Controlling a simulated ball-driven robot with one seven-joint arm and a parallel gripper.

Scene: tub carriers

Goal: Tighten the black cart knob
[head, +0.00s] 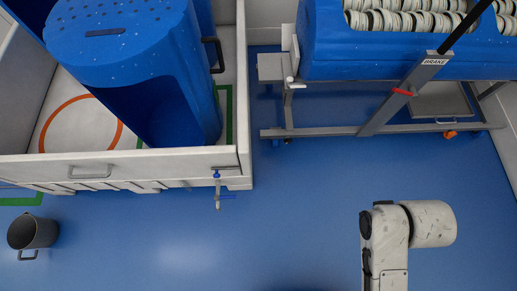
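The cart (340,131) stands at the upper right, a grey metal frame carrying a blue tub (375,58). A slanted post on it bears a BRAKE label (435,61), a red handle (403,92) and a black bar (466,27) that runs out of the top of the picture. I cannot make out a black knob for certain. A small pale lever or fitting (290,82) sits at the cart's left end. My white arm shows at the lower right, apart from the cart. My gripper is not in view.
A white-walled bin (185,158) at the left holds a blue perforated drum (125,45); a tap (217,185) hangs at its front corner. A grey mug (33,232) is on the floor at far left. Rows of pale discs (400,22) fill the tub. The blue floor between is clear.

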